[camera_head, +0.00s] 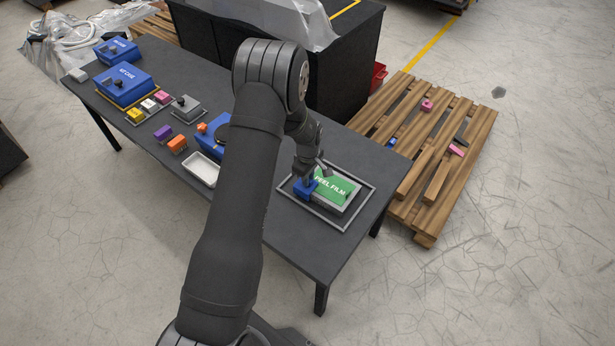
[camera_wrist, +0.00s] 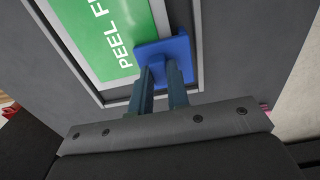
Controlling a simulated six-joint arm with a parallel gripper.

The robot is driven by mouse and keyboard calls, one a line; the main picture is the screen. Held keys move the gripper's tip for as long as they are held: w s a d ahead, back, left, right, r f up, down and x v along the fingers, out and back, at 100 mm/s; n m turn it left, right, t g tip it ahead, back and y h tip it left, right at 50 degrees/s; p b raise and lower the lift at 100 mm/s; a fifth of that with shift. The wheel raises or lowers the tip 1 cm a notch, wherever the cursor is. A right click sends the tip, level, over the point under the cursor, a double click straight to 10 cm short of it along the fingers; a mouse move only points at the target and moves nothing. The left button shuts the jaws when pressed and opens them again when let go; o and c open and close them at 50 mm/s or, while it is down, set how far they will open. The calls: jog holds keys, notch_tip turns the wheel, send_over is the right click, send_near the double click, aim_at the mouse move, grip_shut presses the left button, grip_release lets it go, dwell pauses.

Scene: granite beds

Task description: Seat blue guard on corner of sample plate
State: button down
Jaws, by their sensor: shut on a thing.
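The sample plate (camera_head: 350,203) lies inside a grey rectangular frame (camera_head: 334,229) at the near right end of the dark table. Its top carries a green film (camera_head: 335,186) marked "PEEL FILM"; the film also shows in the wrist view (camera_wrist: 102,35). The blue guard (camera_wrist: 180,48) is at one corner of the plate and overlaps the film's edge in the wrist view. In the head view the guard (camera_head: 305,188) is at the plate's left corner. My gripper (camera_wrist: 164,75) is shut on the guard. I cannot tell whether the guard is fully down on the plate.
A white tray (camera_head: 202,170), orange block (camera_head: 177,145), purple block (camera_head: 163,132) and grey block (camera_head: 187,108) stand left of my arm. Blue cases (camera_head: 128,82) stand farther left. A wooden pallet (camera_head: 440,150) with small parts lies on the floor at right.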

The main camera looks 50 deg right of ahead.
jog(key=shift+d, duration=0.4)
jog(key=c, duration=0.8)
grip_release()
jog(key=shift+r, duration=4)
jog(key=shift+f, duration=0.15)
jog(key=shift+f, duration=3.9)
jog(key=shift+r, duration=0.2)
